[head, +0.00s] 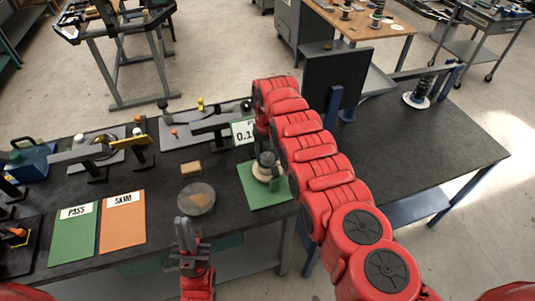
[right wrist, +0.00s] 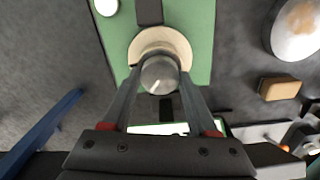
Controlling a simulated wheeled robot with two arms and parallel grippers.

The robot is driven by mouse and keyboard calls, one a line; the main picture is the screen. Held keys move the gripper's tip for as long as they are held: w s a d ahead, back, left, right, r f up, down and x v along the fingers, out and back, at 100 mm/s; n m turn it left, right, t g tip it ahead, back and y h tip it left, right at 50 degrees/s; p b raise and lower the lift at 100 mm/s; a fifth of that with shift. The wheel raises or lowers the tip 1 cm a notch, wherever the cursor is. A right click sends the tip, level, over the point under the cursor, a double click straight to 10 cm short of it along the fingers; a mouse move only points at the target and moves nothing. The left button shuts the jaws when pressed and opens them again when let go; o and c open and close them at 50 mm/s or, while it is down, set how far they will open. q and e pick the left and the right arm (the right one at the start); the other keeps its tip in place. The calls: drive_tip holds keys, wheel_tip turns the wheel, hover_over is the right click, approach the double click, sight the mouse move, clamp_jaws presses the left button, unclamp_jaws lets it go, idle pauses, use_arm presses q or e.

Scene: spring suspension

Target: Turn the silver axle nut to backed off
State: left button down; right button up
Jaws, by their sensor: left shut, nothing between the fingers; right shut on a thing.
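The silver axle nut (right wrist: 159,75) is a round metal piece with a pale line on top, seen in the right wrist view. It sits over a cream round base (right wrist: 146,44) on a green mat (right wrist: 200,30). My right gripper (right wrist: 161,77) points down, with its fingers shut on the nut from both sides. In the head view the right gripper (head: 267,160) is over the green mat (head: 272,196), and the nut is largely hidden there. My left gripper (head: 188,230) is shut and empty near the table's front edge, left of the mat.
A round metal dish (head: 197,198) and a tan block (head: 191,168) lie left of the mat. Green PASS (head: 73,237) and orange SKIM (head: 123,222) mats lie further left. A dark upright panel (head: 335,75) stands behind my right arm. The table's right side is mostly clear.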

drive_tip(key=shift+f+n+b, duration=0.15)
drive_tip(key=shift+n+b, duration=0.65)
drive_tip(key=shift+n, duration=0.2)
drive_tip(key=n+b, duration=0.3)
drive_tip(key=b, duration=0.2)
drive_tip(key=shift+f+n, duration=0.1)
drive_tip(key=shift+n, duration=0.3)
drive_tip(key=shift+r+n+b, duration=0.2)
drive_tip(key=shift+n+b, duration=0.9)
drive_tip(key=shift+b, duration=0.05)
drive_tip(key=o, duration=1.4)
drive_tip(key=shift+c, duration=0.2)
drive_tip(key=shift+r, duration=0.1)
